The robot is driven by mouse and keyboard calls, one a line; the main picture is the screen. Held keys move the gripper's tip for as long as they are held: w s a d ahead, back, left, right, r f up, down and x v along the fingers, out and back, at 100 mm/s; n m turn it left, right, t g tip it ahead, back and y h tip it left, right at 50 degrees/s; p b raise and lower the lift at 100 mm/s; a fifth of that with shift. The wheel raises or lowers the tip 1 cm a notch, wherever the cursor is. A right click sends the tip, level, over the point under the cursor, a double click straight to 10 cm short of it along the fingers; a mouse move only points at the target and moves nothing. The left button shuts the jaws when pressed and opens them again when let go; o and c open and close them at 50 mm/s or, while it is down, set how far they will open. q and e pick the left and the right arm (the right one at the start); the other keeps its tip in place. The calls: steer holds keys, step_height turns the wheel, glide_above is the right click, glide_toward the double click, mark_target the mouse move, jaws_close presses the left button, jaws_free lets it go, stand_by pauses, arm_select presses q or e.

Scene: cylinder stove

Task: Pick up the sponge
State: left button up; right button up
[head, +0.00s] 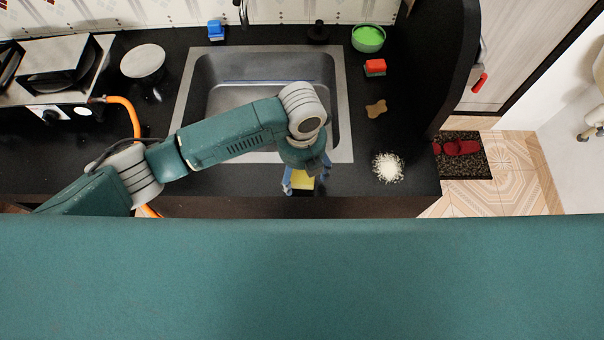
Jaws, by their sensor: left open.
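A yellow block (303,180), which looks like a sponge, shows at the counter's front edge, just in front of the sink. My left gripper (302,186) points down over it, with one blue finger on each side of the yellow. The gripper is open. The wrist hides part of the block, and I cannot tell whether the fingers touch it. My right gripper is not in view.
The steel sink (343,120) lies behind my left arm. A red block (375,67), a green bowl (368,39), a tan flat piece (376,109) and a white heap (388,167) are on the counter to the right. A stove (60,75) stands at left.

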mark_target(302, 176)
arm_select(q)
steer(key=shift+f, duration=1)
steer(key=shift+c, duration=0.2)
steer(key=c, duration=1.1)
steer(key=shift+r, duration=0.1)
step_height(302, 176, up, 20)
steer(key=b, duration=0.2)
steer(key=shift+b, duration=0.35)
steer(key=shift+o, duration=0.2)
